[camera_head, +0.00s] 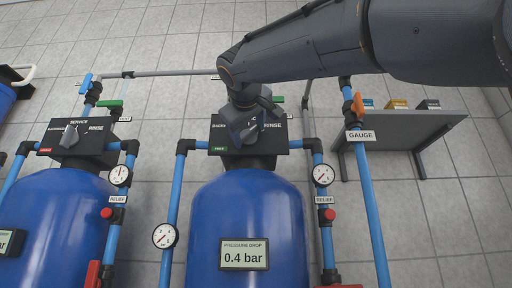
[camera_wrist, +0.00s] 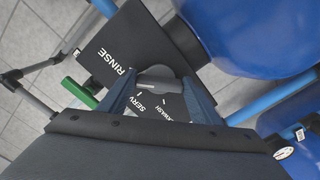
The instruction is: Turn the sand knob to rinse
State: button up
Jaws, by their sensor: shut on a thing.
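The grey knob (camera_head: 251,132) sits on the black valve head (camera_head: 220,133) of the middle blue tank (camera_head: 246,210). My gripper (camera_head: 247,122) reaches down over it from above and hides part of the plate and its lettering. In the wrist view, my gripper's two fingers (camera_wrist: 158,80) are shut on the knob (camera_wrist: 160,77), one on each side. The plate's RINSE label (camera_wrist: 118,70) lies just beyond the left finger, and partly covered SERVICE and BACKWASH lettering lies between and beside the fingers. One end of the knob's handle lies on the RINSE side. The valve's small green tag is too small to read.
A second blue tank (camera_head: 60,215) with a similar knob (camera_head: 69,136) stands at left. Blue pipes with gauges (camera_head: 323,174) and red-capped relief fittings flank the tanks. A GAUGE pipe (camera_head: 369,200) with an orange handle and a grey shelf (camera_head: 400,127) are at right.

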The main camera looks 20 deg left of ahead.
jog(key=shift+f+m+b, duration=0.15)
jog(key=shift+m+b, duration=0.25)
jog(key=shift+m, duration=0.7)
jog(key=o, duration=1.1)
jog(key=shift+s, duration=0.1)
jog(key=b+v, duration=0.1)
jog(key=v, duration=0.6)
jog(key=shift+s, duration=0.35)
